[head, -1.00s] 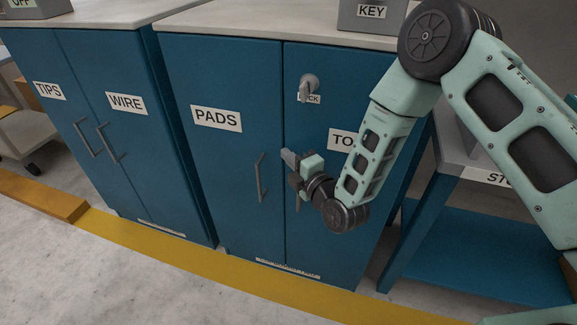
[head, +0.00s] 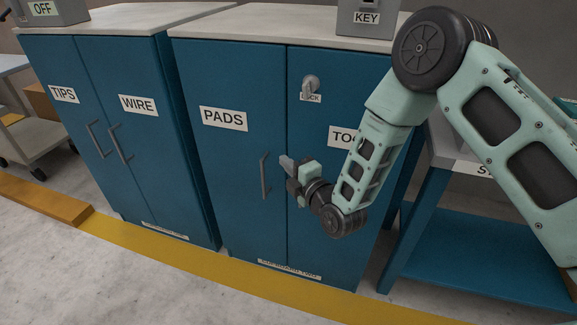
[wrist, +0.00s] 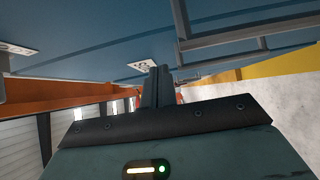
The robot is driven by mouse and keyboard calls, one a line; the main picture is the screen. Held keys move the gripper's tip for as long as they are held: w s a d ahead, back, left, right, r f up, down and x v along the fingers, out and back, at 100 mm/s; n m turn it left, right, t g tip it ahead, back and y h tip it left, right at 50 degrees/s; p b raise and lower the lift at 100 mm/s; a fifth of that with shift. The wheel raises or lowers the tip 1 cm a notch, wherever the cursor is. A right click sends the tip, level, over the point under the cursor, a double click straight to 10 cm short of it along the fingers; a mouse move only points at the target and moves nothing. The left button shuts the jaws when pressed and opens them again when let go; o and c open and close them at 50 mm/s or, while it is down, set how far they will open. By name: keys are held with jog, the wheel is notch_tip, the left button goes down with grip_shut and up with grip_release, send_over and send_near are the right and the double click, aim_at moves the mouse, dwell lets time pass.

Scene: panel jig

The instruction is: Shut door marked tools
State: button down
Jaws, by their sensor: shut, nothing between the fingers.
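The door marked tools (head: 315,125) is the right blue door of the middle cabinet in the head view. Its label (head: 343,137) is partly hidden by my arm. The door looks flush with the PADS door (head: 225,165), with only a thin dark seam between them. My gripper (head: 286,162) is shut and empty, in front of the tools door's left edge near the seam. It also shows in the wrist view (wrist: 157,87), close to a blue door face. Whether it touches the door I cannot tell. The tools door's handle is mostly hidden behind my gripper.
A lock knob (head: 310,84) sits high on the tools door. The PADS handle (head: 265,177) stands out just left of my gripper. The TIPS and WIRE cabinet (head: 150,155) is at left, a blue bench (head: 470,245) at right. Floor in front is clear past a yellow line (head: 190,258).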

jog(key=s+d+r+m+g+h, duration=0.35)
jog(key=s+m+g, duration=0.2)
jog(key=s, duration=0.65)
jog(key=s+d+r+m+g+h, duration=0.2)
jog(key=s+d+r+m+g, duration=0.35)
jog(key=s, duration=0.65)
jog(key=s+d+r+m+g+h, duration=0.35)
jog(key=s+m, duration=0.25)
jog(key=s, duration=0.6)
notch_tip(320, 180, up, 16)
jog(key=p, duration=1.5)
jog(key=shift+w+a+f+g, duration=0.15)
jog(key=shift+w+a+g, duration=0.15)
jog(key=shift+g, duration=0.15)
